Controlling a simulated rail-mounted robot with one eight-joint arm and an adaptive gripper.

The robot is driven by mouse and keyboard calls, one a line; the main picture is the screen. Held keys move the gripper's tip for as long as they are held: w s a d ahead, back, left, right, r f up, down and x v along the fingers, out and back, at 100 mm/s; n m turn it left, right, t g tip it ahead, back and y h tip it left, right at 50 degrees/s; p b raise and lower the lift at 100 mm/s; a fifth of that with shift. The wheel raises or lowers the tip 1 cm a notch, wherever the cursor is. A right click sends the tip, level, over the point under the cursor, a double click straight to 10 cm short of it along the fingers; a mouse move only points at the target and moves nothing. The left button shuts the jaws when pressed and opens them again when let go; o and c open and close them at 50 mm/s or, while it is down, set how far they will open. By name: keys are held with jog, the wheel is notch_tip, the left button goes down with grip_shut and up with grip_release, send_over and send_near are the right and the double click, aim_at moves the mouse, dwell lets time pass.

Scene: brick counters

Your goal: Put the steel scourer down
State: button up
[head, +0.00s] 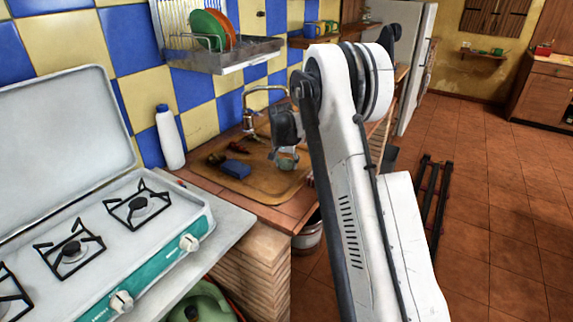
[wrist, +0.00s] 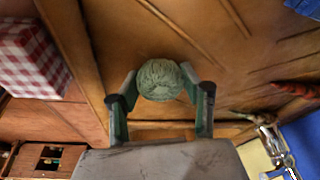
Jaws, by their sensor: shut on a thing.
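The steel scourer is a round grey-green coiled ball (wrist: 160,80) between the fingertips of my gripper (wrist: 161,88) in the wrist view. The fingers are shut on it from both sides. In the head view my gripper (head: 285,158) is over the wooden draining board (head: 285,187) by the sink tap; the scourer is too small and partly hidden to make out clearly there. In the wrist view the grooved wood of the board (wrist: 100,15) lies behind the scourer. I cannot tell whether the scourer touches it.
A blue sponge-like block (head: 235,169) and dark red items lie on the board left of my gripper. A white bottle (head: 169,138) stands by the wall. The tap (head: 262,92) is behind. A red-checked box (wrist: 35,55) shows in the wrist view. A stove (head: 130,235) is at left.

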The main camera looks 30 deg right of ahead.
jog(key=o, duration=0.9)
jog(key=shift+s+a+f, duration=0.1)
jog(key=shift+s+f, duration=0.1)
jog(key=shift+f, duration=0.25)
jog(key=o, duration=0.4)
jog(key=shift+w+f, duration=0.15)
jog(key=shift+f, duration=0.05)
jog(key=shift+r, duration=0.1)
jog(key=shift+r, duration=0.2)
